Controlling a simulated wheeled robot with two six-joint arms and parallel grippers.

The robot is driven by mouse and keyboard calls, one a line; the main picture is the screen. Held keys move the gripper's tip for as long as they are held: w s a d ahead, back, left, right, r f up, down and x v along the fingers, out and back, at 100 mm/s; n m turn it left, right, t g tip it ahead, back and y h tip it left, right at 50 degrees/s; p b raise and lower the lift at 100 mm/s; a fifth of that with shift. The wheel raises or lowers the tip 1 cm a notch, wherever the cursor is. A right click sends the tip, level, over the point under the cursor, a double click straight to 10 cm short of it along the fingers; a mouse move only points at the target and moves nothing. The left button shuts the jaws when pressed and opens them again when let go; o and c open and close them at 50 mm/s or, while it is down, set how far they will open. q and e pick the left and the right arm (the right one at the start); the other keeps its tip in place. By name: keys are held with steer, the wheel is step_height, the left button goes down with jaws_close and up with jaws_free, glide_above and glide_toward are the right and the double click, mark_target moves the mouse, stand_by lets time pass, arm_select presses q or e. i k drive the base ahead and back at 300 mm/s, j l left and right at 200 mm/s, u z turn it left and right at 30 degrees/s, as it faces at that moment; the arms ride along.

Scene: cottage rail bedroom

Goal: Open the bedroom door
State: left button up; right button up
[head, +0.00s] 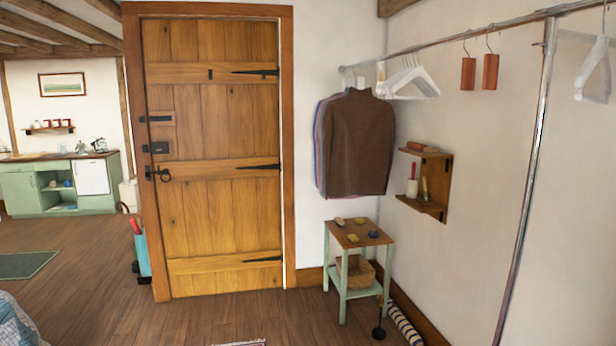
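The wooden bedroom door (212,215) stands in its brown frame (288,150) left of the middle in the head view. It looks shut or nearly so. Black strap hinges show along its right side. A black ring handle with a latch (163,174) is on its left side, below a dark lock box (160,147) and a black bolt (156,119). Neither of my grippers shows in the head view, so nothing of mine is seen touching the door or its handle.
A small green-legged table (357,236) with small items stands right of the door. Clothes (353,145) hang above it from a metal rail (455,38). A blue holder (142,255) stands by the door's left edge. The wooden floor (185,322) before the door is mostly clear.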

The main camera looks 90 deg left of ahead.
mark_target(216, 81)
steer(key=u, duration=3.4)
steer(key=i+l, duration=0.1)
steer(key=i, duration=1.6)
steer(key=i+l, duration=0.15)
steer(key=i, duration=1.5)
steer(key=i+l, duration=0.1)
steer(key=i, duration=1.6)
